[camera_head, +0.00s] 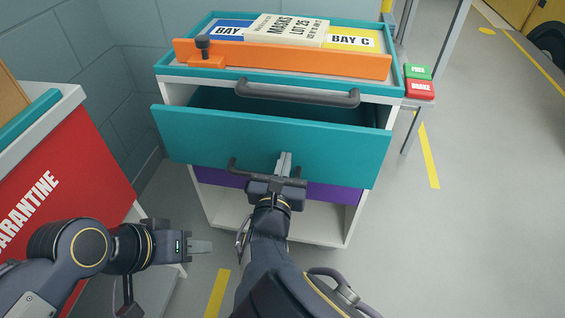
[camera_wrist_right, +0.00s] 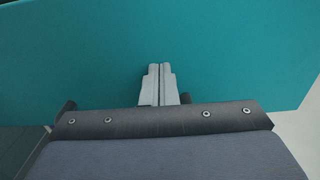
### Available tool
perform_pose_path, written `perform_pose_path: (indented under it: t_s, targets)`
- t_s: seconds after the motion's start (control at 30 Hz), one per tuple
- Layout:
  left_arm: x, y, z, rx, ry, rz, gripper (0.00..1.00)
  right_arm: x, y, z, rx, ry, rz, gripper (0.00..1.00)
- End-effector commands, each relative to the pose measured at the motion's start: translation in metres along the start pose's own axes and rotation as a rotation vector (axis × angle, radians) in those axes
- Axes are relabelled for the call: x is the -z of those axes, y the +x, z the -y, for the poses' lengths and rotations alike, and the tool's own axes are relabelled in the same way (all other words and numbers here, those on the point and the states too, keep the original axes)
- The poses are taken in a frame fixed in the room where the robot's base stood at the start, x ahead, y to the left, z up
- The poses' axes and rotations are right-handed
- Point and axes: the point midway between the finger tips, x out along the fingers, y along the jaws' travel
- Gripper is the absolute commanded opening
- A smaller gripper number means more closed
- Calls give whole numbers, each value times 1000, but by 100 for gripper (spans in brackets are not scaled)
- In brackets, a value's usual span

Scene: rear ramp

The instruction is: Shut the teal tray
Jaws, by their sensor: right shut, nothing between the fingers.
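The teal tray (camera_head: 210,135) is a drawer in the white cart and stands pulled out, with its dark inside showing behind the front panel. Its teal front also fills much of the right wrist view (camera_wrist_right: 80,55). My right gripper (camera_head: 286,155) is in front of the lower middle of that panel, fingers shut and empty, pointing at it. I cannot tell whether the fingertips touch it. A dark bar handle (camera_head: 236,167) shows beside the right gripper, partly hidden by it. My left gripper (camera_head: 210,247) is low at the left, away from the tray; its finger gap cannot be made out.
A grey handle (camera_head: 300,94) sticks out above the tray. A purple drawer (camera_head: 335,193) lies below, over an open white shelf. The cart top carries an orange bar (camera_head: 300,62) and labelled items. A red quarantine cabinet (camera_head: 60,190) stands left. Floor at right is clear.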

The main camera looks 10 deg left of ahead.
Motion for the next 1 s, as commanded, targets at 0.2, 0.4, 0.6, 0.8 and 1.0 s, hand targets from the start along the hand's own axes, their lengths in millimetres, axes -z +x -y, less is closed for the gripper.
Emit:
perform_pose_path:
  t_s: [0.2, 0.4, 0.6, 0.8, 1.0]
  targets:
    - [0, 0, 0, 0, 0, 0, 36, 0, 4, 0, 3, 1, -1, 0]
    - [-1, 1, 1, 0, 0, 0, 36, 1, 47, 1, 6, 2, 0, 0]
    - [-1, 2, 1, 0, 0, 0, 36, 0, 84, 1, 4, 1, 0, 0]
    - [-1, 2, 1, 0, 0, 0, 36, -1, 92, 1, 2, -1, 2, 0]
    - [-1, 2, 1, 0, 0, 0, 36, -2, 93, 2, 4, -1, 5, 0]
